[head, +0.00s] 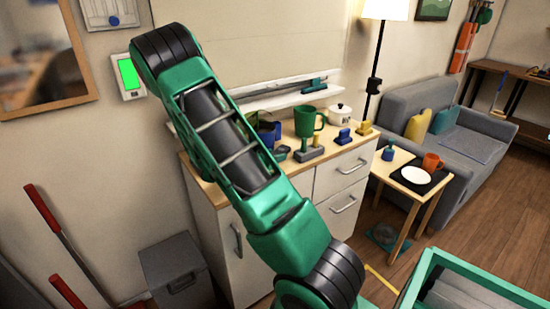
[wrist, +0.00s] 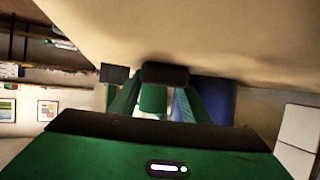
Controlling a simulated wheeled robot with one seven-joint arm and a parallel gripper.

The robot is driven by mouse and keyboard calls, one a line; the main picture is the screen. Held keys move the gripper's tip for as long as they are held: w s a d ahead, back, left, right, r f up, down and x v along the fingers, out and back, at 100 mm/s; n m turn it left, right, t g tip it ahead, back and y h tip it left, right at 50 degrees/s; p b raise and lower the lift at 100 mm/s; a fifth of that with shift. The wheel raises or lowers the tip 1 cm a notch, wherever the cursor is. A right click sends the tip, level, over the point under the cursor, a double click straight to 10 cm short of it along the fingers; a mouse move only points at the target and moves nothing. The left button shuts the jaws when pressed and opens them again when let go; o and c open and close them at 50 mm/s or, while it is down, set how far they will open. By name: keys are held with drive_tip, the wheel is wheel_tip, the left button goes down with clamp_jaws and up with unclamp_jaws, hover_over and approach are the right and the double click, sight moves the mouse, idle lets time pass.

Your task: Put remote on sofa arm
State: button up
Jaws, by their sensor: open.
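The grey sofa (head: 476,143) stands at the right of the head view, with its far arm (head: 497,124) toward the back. A small dark object (head: 500,113) lies on that arm; it is too small to tell whether it is the remote. I cannot pick out the remote for certain in either view. My gripper (wrist: 162,98) shows in the wrist view with its green fingers spread apart. A dark rounded block (wrist: 165,74) shows at their tips; I cannot tell what it is. The gripper does not show in the head view.
A white cabinet (head: 335,180) holds mugs, a pot and several small objects, partly behind my arm. A side table (head: 398,177) with a plate and an orange mug stands before the sofa. A grey bin (head: 175,268) stands at lower left. A floor lamp (head: 374,85) stands behind.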

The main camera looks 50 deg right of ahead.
drive_tip(key=c, duration=0.8)
drive_tip(key=shift+r, duration=0.1)
drive_tip(key=shift+c, duration=0.2)
